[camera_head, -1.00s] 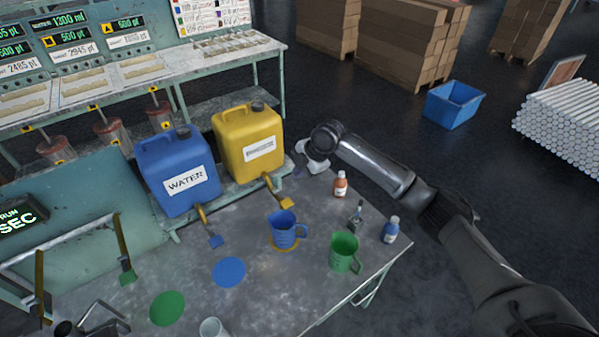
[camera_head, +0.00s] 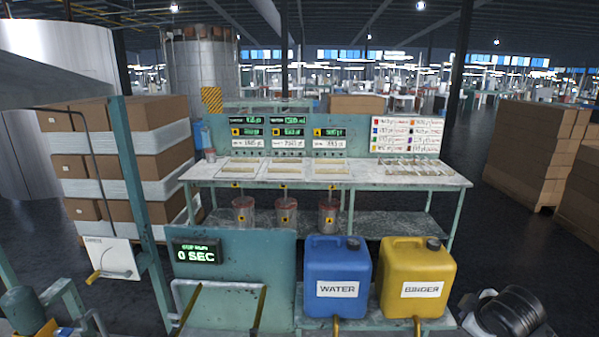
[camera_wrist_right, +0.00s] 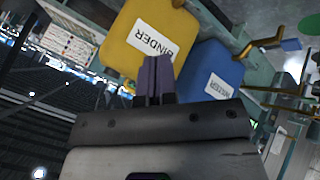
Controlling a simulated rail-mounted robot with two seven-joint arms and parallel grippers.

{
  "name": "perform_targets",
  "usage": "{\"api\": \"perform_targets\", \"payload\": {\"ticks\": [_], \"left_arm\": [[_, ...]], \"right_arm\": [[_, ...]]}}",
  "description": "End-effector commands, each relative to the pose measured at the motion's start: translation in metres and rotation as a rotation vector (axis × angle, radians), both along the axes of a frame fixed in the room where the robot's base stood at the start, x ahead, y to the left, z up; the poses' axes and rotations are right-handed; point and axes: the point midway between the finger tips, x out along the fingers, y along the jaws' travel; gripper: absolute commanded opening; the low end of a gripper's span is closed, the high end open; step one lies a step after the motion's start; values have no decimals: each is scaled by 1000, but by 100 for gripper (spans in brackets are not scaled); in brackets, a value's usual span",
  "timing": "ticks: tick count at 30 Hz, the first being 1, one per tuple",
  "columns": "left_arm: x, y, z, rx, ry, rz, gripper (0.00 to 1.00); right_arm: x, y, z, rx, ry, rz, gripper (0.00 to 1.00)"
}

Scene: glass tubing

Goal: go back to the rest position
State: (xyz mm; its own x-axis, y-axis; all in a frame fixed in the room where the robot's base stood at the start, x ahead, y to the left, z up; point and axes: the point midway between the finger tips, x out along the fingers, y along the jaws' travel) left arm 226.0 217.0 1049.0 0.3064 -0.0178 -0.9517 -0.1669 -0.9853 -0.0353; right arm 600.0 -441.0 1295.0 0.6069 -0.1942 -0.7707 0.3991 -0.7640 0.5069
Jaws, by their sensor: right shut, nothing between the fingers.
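My right gripper (camera_wrist_right: 157,75) shows in the right wrist view with its two purple-grey fingers pressed together and nothing between them. The yellow binder container and the blue water container lie beyond the fingers there. In the head view, part of my right arm (camera_head: 512,312) shows at the lower right, just right of the yellow container (camera_head: 415,280). The fingers cannot be made out in that view. My left gripper is not in view.
The blue container (camera_head: 337,275) stands left of the yellow one. Behind is a bench (camera_head: 330,177) with displays and trays. A timer (camera_head: 197,252) reads 0 SEC. Stacked boxes (camera_head: 535,150) stand at the right; open dark floor (camera_head: 480,235) lies between them and the bench.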

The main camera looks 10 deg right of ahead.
Motion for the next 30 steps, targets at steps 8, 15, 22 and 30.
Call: {"api": "perform_targets", "payload": {"ticks": [8,15,22,30], "left_arm": [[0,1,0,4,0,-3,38],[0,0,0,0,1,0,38],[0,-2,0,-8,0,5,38],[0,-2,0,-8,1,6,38]], "right_arm": [[-39,96,12,65,-293,-94,0],[-118,156,-44,178,-320,-121,0],[-212,193,-125,341,-145,-197,0],[-305,215,-206,425,125,-304,0]]}}
